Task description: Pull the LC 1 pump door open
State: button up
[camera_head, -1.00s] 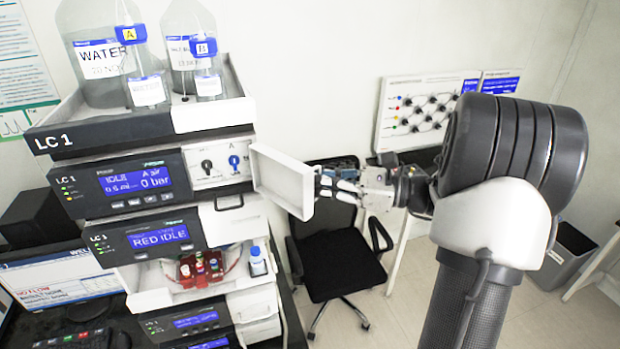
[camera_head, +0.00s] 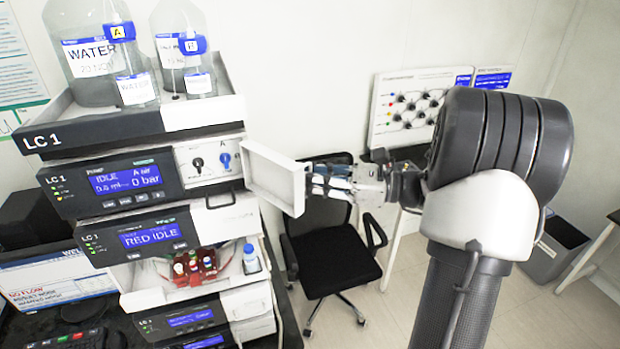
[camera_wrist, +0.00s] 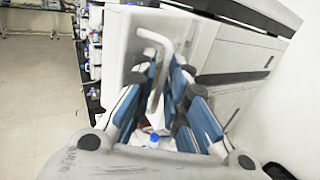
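The LC 1 pump door (camera_head: 275,180) is a white panel standing well out from the pump front (camera_head: 203,161), swung open to the right. The pump front shows two knobs and a blue screen reading IDLE, 0 bar. My gripper (camera_head: 316,181) is at the door's outer face. In the wrist view the door (camera_wrist: 118,55) carries a white bent handle (camera_wrist: 166,52). The blue-padded fingers of my gripper (camera_wrist: 167,78) close in on either side of the handle's upright bar. The exact contact is partly hidden by the fingers.
Solvent bottles (camera_head: 92,50) stand in the tray atop the stack. Below the pump, an open bay holds small red-racked vials (camera_head: 195,265) and a blue-capped bottle (camera_head: 251,260). A black chair (camera_head: 330,250) stands behind and below my gripper. A grey bin (camera_head: 555,250) is at right.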

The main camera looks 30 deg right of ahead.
jog(key=v, duration=1.2)
jog(key=shift+s, duration=0.1)
